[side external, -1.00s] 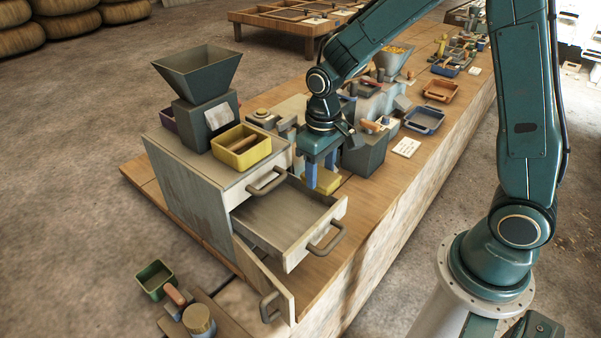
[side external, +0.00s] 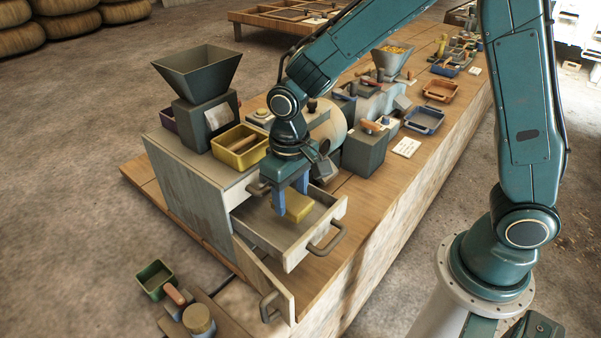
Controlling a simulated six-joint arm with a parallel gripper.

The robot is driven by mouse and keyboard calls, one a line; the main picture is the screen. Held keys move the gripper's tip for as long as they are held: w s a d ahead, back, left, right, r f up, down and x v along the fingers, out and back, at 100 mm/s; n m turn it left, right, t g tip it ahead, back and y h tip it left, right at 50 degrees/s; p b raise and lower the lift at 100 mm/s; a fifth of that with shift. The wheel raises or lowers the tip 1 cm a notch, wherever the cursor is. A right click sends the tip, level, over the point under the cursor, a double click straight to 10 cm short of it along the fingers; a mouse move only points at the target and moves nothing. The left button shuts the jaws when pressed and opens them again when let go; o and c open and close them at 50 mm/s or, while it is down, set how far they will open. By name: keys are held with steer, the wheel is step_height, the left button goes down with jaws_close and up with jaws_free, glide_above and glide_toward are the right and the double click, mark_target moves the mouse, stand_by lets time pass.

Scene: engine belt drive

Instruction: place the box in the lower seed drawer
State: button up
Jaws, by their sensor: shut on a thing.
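The box is a small yellow block (side external: 300,207). My gripper (side external: 290,203), with blue fingers, is shut on it and holds it over the open drawer (side external: 258,222) of the grey cabinet (side external: 190,190). The drawer is pulled out, with its handle (side external: 325,238) facing the lower right. The part of its floor that shows is bare. The gripper and box hide part of its inside and far wall. I cannot tell the exact gap between box and drawer floor.
A closed drawer handle above is partly hidden by my gripper. A panel with a handle (side external: 268,305) stands out below the open drawer. A yellow tray (side external: 240,147) and a dark hopper (side external: 198,75) stand on the cabinet. A grey block (side external: 365,152) stands behind.

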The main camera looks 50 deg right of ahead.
mark_target(291, 199)
steer(key=shift+f, duration=1.75)
steer(key=shift+f, duration=0.15)
steer(key=o, duration=1)
step_height(291, 199, up, 12)
steer(key=shift+r, duration=0.1)
steer(key=shift+r, duration=0.15)
